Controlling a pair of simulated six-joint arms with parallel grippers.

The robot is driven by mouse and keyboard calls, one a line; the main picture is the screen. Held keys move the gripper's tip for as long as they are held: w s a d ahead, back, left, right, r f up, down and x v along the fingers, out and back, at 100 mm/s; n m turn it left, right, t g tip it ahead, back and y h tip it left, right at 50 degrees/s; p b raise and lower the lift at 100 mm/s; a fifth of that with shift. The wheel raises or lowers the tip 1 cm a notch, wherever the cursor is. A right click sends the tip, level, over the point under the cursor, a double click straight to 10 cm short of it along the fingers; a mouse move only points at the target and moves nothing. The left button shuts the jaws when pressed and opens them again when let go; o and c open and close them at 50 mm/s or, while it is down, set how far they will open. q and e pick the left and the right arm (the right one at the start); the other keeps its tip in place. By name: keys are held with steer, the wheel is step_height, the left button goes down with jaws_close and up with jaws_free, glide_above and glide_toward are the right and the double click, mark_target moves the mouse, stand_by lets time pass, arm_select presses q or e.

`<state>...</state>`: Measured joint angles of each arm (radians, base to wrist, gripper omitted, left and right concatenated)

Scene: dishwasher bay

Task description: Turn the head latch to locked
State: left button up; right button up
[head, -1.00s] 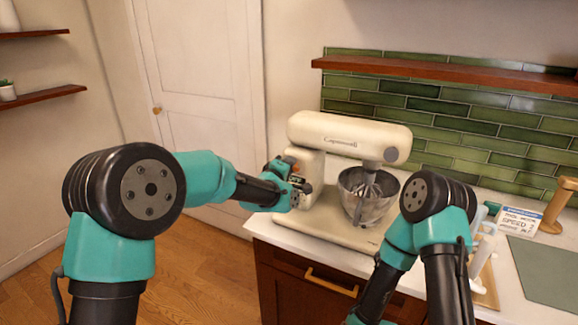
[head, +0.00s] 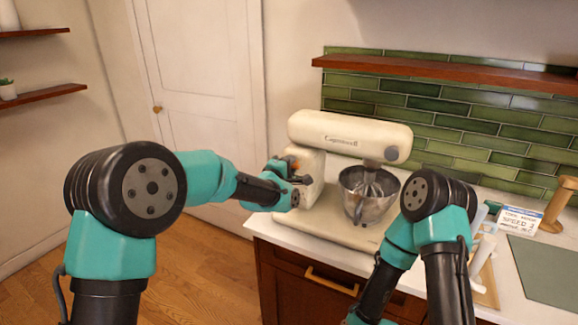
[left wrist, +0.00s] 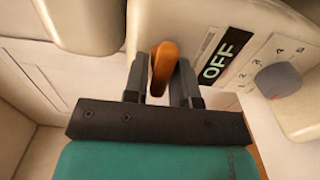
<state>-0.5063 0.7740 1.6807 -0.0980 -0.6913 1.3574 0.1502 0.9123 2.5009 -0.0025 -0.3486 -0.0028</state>
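The cream stand mixer (head: 345,134) stands on the white counter with its head down over a steel bowl (head: 371,205). Its head latch is a small orange lever (left wrist: 164,66) on the mixer's side. It also shows as an orange spot (head: 292,162) in the head view. My left gripper (left wrist: 160,82) has one dark finger on each side of the lever, close together, and looks shut on it. The left gripper (head: 300,179) is at the mixer's left side in the head view. My right gripper is out of view.
An OFF label (left wrist: 216,62) and a grey dial (left wrist: 278,80) sit beside the lever. A SPEED sign (head: 519,220), a wooden stand (head: 560,204) and a grey-green mat (head: 545,272) are on the counter at right. A wooden shelf (head: 440,77) hangs above.

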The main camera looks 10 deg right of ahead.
arm_select(q)
steer(key=shift+o, duration=1.4)
steer(key=v, duration=1.7)
steer(key=shift+a, duration=0.2)
steer(key=shift+s, duration=0.15)
